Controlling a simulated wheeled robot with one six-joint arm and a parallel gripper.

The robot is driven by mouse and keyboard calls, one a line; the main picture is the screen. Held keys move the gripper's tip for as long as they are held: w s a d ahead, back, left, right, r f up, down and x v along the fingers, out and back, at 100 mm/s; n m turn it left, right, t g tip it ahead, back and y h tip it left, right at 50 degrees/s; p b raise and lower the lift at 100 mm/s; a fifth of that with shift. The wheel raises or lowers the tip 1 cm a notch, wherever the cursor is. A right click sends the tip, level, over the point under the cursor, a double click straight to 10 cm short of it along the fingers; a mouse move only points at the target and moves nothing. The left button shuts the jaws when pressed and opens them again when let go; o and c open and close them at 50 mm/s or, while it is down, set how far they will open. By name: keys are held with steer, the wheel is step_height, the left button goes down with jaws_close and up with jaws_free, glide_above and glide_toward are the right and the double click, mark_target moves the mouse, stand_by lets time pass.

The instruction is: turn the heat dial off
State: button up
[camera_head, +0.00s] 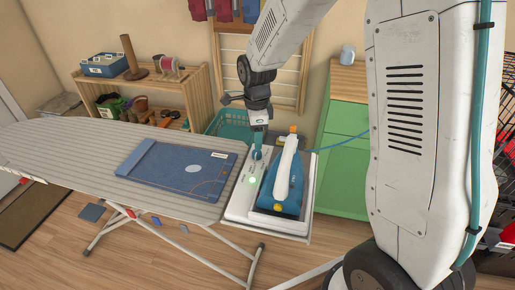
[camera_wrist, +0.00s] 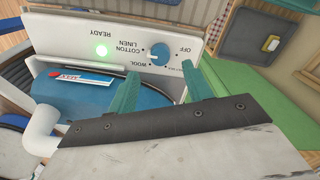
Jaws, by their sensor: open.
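The heat dial (camera_wrist: 160,54) is a round blue knob on a white panel (camera_wrist: 213,22) in the wrist view. Upside-down labels around it include OFF, WOOL, LINEN and COTTON. I cannot tell which label its pointer faces. A green light (camera_wrist: 101,50) glows beside the READY label. My gripper (camera_wrist: 163,72) is open, its two teal fingers apart, with the dial showing just past and between the fingertips. I cannot tell if they touch it. In the head view my gripper (camera_head: 257,150) points down at the white ironing station (camera_head: 238,208), beside the blue iron (camera_head: 283,190).
The ironing board (camera_head: 70,160) carries folded blue denim (camera_head: 180,166) left of the station. A blue cord (camera_head: 335,143) runs right from the iron. A green cabinet (camera_head: 343,160) stands behind right, a teal basket (camera_head: 232,124) behind, and a wooden shelf (camera_head: 150,85) back left.

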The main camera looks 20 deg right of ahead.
mark_target(257, 152)
step_height(257, 152, down, 6)
steer(key=shift+r, duration=0.25)
steer(key=c, duration=1)
